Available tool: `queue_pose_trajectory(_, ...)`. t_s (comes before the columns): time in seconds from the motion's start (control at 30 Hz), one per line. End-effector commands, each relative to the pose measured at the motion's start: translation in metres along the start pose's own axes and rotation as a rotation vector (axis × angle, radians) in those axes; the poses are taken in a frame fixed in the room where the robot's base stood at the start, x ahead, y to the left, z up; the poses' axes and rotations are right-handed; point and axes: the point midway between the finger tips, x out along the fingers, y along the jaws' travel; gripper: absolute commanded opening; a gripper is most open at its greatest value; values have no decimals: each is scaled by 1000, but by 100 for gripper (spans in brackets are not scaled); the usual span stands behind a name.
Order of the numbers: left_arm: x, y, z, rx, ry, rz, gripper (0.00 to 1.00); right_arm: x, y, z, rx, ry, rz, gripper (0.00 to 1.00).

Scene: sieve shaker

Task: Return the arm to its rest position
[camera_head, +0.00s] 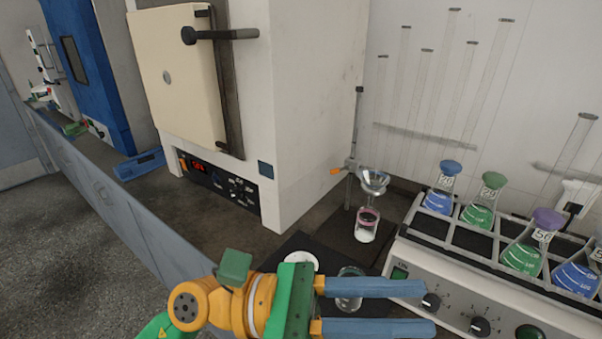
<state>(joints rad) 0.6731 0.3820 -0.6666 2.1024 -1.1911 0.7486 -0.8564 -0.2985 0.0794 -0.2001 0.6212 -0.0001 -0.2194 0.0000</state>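My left arm comes in at the bottom of the head view, with its orange wrist joint and green gripper body. My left gripper (428,309) points right, its two blue fingers apart with a clear gap between them and nothing held. The upper finger crosses in front of a small glass beaker (350,273) on the dark mat (299,242), hiding part of it. I cannot tell whether the finger touches the beaker. My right gripper is not in view.
A shaker (407,263) with several coloured flasks stands at the right, close to my fingertips. A stand holds a funnel (373,180) above a small bottle (366,224). A white dish (301,257) lies behind the gripper. A large cream oven (300,110) stands behind; bench space before it is clear.

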Motion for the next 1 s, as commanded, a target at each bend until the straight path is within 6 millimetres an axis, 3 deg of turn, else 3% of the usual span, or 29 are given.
queue_pose_trajectory(0.07,-24,35,45,-329,-363,192,33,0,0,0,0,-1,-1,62)
queue_pose_trajectory(0.1,-53,62,58,-526,-568,310,33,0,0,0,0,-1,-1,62)
queue_pose_trajectory(0.17,-105,99,54,-808,-849,483,33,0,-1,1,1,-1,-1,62)
queue_pose_trajectory(0.23,-167,127,21,-1098,-1134,672,33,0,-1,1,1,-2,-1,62)
queue_pose_trajectory(0.33,-240,131,-57,-1450,-1488,940,33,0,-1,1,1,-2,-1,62)
queue_pose_trajectory(0.4,-276,111,-114,-1643,-1699,1122,33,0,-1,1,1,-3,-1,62)
queue_pose_trajectory(0.53,-310,54,-196,-1887,-1995,1425,33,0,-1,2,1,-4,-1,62)
queue_pose_trajectory(0.57,-314,39,-210,1877,1995,-1450,33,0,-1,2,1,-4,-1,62)
queue_pose_trajectory(0.7,-320,-30,-259,1597,1754,-1383,33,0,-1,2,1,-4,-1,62)
queue_pose_trajectory(0.9,-312,-125,-295,1262,1472,-1316,33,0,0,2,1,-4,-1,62)
queue_pose_trajectory(1.0,-320,-120,-334,1256,1460,-1332,33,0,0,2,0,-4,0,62)
